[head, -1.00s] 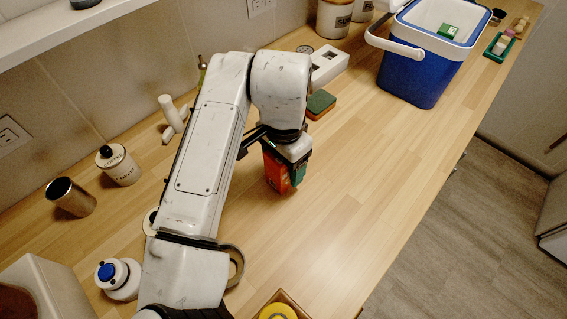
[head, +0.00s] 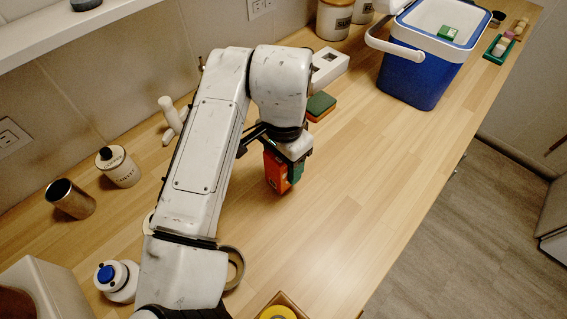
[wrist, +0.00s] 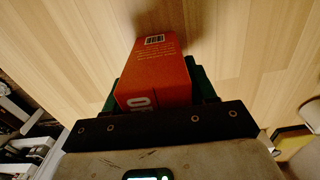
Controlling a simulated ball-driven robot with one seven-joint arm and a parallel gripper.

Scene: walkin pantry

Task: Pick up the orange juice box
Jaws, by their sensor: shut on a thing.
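The orange juice box (head: 273,171) is an upright orange-red carton on the left-centre part of the wooden counter. It also fills the middle of the wrist view (wrist: 158,72), with a barcode and pale print on its visible faces. My gripper (head: 284,173) is shut on the box, with green fingers on either side of it; these fingers also show around the carton in the wrist view (wrist: 156,90). My arm hides part of the counter behind the box. I cannot tell whether the box's base is clear of the counter.
A green-topped sponge (head: 320,106) and a white block with holes (head: 329,67) lie behind the gripper. A blue cooler (head: 417,78) stands open at the back right. A coffee canister (head: 119,168) and a metal cup (head: 70,199) stand left. The counter (head: 370,170) right of the box is clear.

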